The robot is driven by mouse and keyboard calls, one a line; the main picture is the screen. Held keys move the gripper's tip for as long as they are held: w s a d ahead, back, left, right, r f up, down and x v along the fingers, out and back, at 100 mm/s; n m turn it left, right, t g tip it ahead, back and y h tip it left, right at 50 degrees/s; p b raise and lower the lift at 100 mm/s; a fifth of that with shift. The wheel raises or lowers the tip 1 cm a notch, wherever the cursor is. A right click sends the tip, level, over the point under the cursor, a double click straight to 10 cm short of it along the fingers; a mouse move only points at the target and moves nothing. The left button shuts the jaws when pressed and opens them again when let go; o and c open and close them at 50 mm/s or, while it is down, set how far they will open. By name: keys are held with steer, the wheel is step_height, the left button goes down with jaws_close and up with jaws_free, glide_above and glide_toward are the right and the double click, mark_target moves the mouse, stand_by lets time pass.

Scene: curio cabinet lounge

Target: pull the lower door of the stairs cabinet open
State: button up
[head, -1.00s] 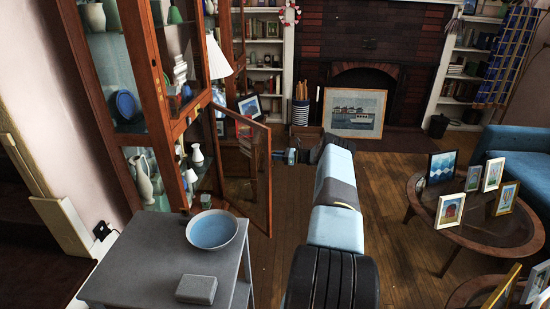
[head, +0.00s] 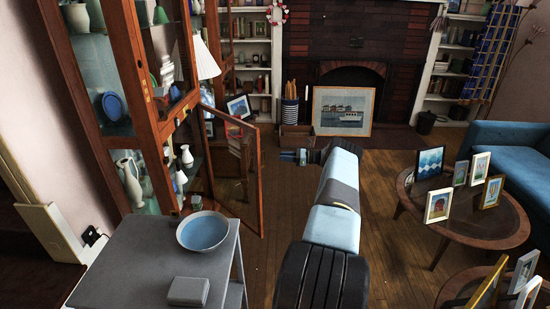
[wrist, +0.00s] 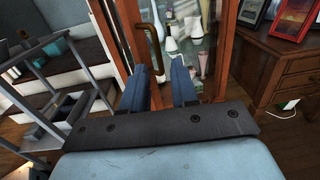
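The stairs cabinet (head: 154,115) is a tall wood and glass cabinet at the left of the head view. Its lower door (head: 261,185), a wooden frame with glass, stands swung out from the cabinet. My gripper (head: 288,156) is just right of this door in the head view. In the wrist view a curved brass handle (wrist: 156,46) is on the door's left upright. My gripper's blue fingers (wrist: 162,74) are open with nothing seen between them. The handle is just beyond the fingertips and appears apart from them.
A grey side table (head: 140,255) with a blue bowl (head: 203,232) and a grey box (head: 188,291) stands in front of the cabinet. A wooden chest (wrist: 285,75) with picture frames is beside the door. A round table (head: 480,225) is at right; bare floor lies between.

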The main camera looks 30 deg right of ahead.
steer(key=shift+v, duration=1.55)
